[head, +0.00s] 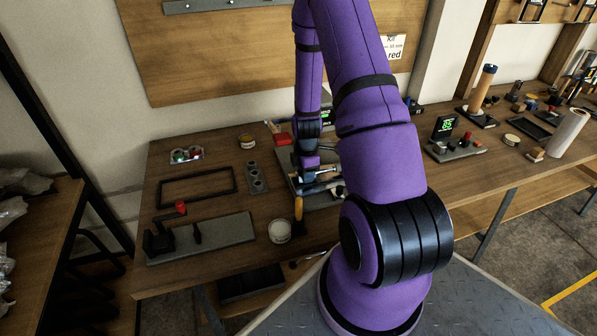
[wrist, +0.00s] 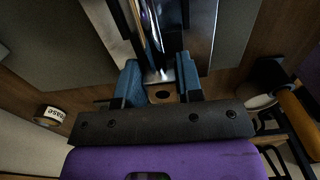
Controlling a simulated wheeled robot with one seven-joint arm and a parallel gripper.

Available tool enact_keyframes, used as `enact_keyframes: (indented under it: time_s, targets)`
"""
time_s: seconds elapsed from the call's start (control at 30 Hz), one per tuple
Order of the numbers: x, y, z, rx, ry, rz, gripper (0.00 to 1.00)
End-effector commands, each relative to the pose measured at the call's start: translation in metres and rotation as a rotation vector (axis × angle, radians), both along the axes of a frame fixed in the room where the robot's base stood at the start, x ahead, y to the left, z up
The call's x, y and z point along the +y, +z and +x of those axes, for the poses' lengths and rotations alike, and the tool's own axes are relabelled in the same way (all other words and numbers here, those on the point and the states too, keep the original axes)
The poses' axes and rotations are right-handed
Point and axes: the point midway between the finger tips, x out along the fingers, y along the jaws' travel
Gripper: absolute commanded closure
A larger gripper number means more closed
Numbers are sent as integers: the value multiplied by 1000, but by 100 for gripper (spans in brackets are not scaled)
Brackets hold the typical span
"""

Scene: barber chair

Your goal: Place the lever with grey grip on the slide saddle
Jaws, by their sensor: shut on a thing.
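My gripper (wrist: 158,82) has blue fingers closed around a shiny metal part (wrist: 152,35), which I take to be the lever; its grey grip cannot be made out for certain. The part extends away from the fingertips over a grey plate (wrist: 222,28) with metal rails. In the head view my gripper (head: 318,180) is low over a grey fixture plate (head: 323,200) on the bench, partly hidden by my arm. The slide saddle cannot be told apart clearly; it may be under the held part.
An orange-handled tool (head: 298,208) and a white tin (head: 279,231) stand close by at the left front. A plate with a black clamp (head: 158,240), a black frame (head: 197,187) and a holed block (head: 257,178) lie further left. A grease tin (wrist: 48,115) is near the wrist.

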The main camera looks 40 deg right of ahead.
Motion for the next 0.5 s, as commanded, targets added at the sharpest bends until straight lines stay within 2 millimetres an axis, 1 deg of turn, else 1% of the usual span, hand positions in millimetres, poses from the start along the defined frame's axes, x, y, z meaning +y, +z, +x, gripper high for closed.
enact_keyframes:
  time_s: [0.4,0.43,0.47,0.5]
  targets:
    - [-1,-4,-1,0,1,0,100]
    - [-1,-4,-1,1,1,0,62]
    - [-1,-4,-1,0,1,0,55]
    - [-1,-4,-1,0,1,0,45]
